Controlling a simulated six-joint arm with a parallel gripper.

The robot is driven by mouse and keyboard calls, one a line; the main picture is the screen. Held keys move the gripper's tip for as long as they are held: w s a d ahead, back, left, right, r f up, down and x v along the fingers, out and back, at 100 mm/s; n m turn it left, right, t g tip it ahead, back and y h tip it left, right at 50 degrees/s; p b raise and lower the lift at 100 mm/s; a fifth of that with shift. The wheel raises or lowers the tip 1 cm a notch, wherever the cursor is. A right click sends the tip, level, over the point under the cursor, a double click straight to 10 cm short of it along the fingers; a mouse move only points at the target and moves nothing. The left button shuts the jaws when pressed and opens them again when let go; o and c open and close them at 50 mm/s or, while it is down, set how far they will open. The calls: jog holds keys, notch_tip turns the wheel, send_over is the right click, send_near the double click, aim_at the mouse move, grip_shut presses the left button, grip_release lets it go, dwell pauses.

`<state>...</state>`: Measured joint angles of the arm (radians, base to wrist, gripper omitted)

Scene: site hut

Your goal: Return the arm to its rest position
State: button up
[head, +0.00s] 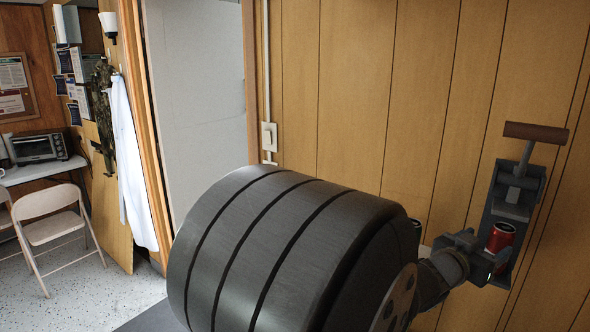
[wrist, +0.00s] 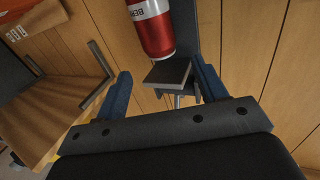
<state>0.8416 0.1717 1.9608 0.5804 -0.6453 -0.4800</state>
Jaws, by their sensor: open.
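My gripper (head: 484,258) is open at the right of the head view, close in front of a grey wall-mounted can crusher (head: 514,185) with a brown handle (head: 536,132). A red can (head: 499,238) stands in the lower part of the crusher. In the wrist view my gripper's two blue fingers (wrist: 161,72) are spread apart with nothing held between them. The can (wrist: 152,26) shows beyond the fingertips, its top cut off by the frame edge. A grey plate of the crusher (wrist: 167,74) shows below the can.
A wood-panelled wall (head: 350,100) stands behind the crusher. A white switch box (head: 268,136) and conduit are on it. A folding chair (head: 52,226) and a toaster oven (head: 38,147) are at the far left. A wooden surface (wrist: 50,110) with a metal handle shows at left in the wrist view.

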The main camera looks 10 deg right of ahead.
aim_at(502, 229)
jog(key=x, duration=0.9)
jog(key=shift+d, duration=0.25)
jog(key=shift+s+a+r, duration=0.25)
jog(key=shift+a+r, duration=0.55)
jog(key=shift+a, duration=0.05)
jog(key=v, duration=1.7)
jog(key=s+d+f+m+g, duration=0.2)
jog(key=s+d, duration=0.3)
jog(key=s, duration=0.4)
jog(key=s+d+f+m+g+h, duration=0.1)
jog(key=s+d+f+m+g, duration=0.1)
jog(key=s+d, duration=0.4)
jog(key=s+d+f+m+g, duration=0.2)
jog(key=s+d+g, duration=0.4)
jog(key=s, duration=0.7)
jog(key=shift+s+d+f, duration=0.25)
jog(key=shift+s+f, duration=0.1)
jog(key=shift+f, duration=0.3)
